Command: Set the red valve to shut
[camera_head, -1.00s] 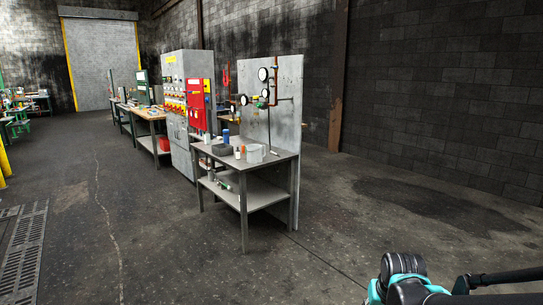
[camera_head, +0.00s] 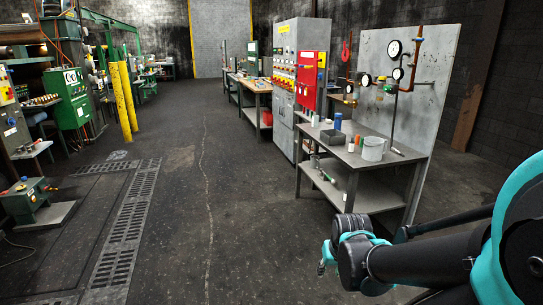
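A grey upright panel (camera_head: 433,62) stands at the back of a metal workbench (camera_head: 345,158) on the right. It carries copper-coloured pipes (camera_head: 416,62) and several round white gauges (camera_head: 394,49). Small coloured fittings sit along the pipes, but they are too small to tell which one is the red valve or how its handle is set. My folded arm (camera_head: 420,268), black and teal, fills the lower right, apart from the bench. I cannot make out my gripper's fingers.
The bench holds a grey pot (camera_head: 373,149), a dark box (camera_head: 333,137) and small bottles. A grey cabinet with a red box (camera_head: 311,80) stands behind it. Green machines (camera_head: 70,105) and yellow posts (camera_head: 126,95) line the left. The floor (camera_head: 215,190) between is clear.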

